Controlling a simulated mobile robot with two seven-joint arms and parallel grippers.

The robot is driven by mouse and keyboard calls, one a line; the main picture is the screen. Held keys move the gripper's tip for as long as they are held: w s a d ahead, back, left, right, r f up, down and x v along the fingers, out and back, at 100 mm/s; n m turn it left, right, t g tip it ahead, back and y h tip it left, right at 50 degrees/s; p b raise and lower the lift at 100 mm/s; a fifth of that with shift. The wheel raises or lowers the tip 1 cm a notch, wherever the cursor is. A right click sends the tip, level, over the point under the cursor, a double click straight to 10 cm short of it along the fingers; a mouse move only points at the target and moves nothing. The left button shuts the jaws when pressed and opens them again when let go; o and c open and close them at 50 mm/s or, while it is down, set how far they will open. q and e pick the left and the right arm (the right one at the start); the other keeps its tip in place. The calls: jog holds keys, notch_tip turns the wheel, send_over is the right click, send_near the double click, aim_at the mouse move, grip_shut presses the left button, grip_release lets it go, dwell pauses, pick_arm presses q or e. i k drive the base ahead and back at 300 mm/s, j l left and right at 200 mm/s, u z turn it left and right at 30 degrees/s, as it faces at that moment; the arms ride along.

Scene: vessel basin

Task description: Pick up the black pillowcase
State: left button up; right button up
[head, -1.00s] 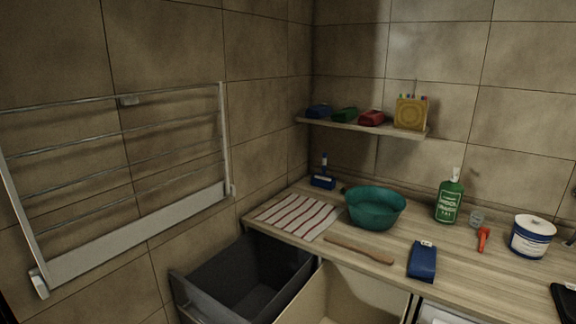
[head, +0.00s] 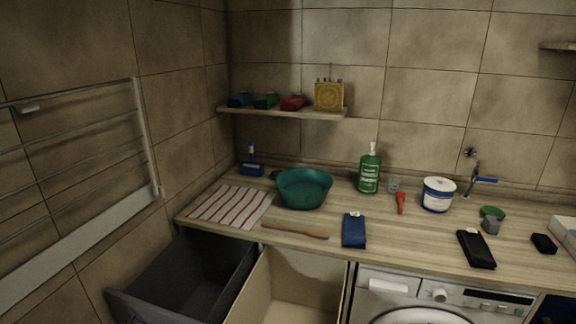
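A flat, folded black cloth with a small white tag, which looks like the black pillowcase (head: 477,252), lies on the wooden counter (head: 410,237) at the right, near the front edge above the washing machine. A similar folded blue cloth (head: 354,231) with a white tag lies to its left. Neither of my grippers is in view.
A teal bowl (head: 304,190), green bottle (head: 369,172), white-and-blue tub (head: 437,196), red-orange tool (head: 400,203) and wooden stick (head: 295,230) stand or lie on the counter. A small black block (head: 543,243) is right of the black cloth. Open bins (head: 185,275) are below left.

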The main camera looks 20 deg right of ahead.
aim_at(478, 254)
jog(key=z, duration=1.9)
jog(key=l+u, duration=0.1)
jog(key=u, duration=0.4)
jog(key=i+l+u, duration=0.1)
jog(key=u, duration=0.35)
jog(key=l+u, duration=0.25)
jog(key=u, duration=0.25)
jog(key=l+u, duration=0.3)
jog(key=l, duration=0.2)
jog(key=k+l+u, duration=0.1)
jog(key=l+u, duration=0.25)
jog(key=l, duration=0.15)
jog(key=k+l+u, duration=0.1)
jog(key=l, duration=0.25)
jog(key=k+l+u, duration=0.1)
jog(key=l, duration=0.25)
jog(key=k+l+u, duration=0.1)
jog(key=l, duration=0.2)
jog(key=k+l, duration=0.1)
jog(key=l, duration=0.25)
jog(key=k+l, duration=0.15)
jog(key=l, duration=0.2)
jog(key=k+l, duration=0.1)
jog(key=l, duration=0.2)
jog(key=l+u, duration=0.05)
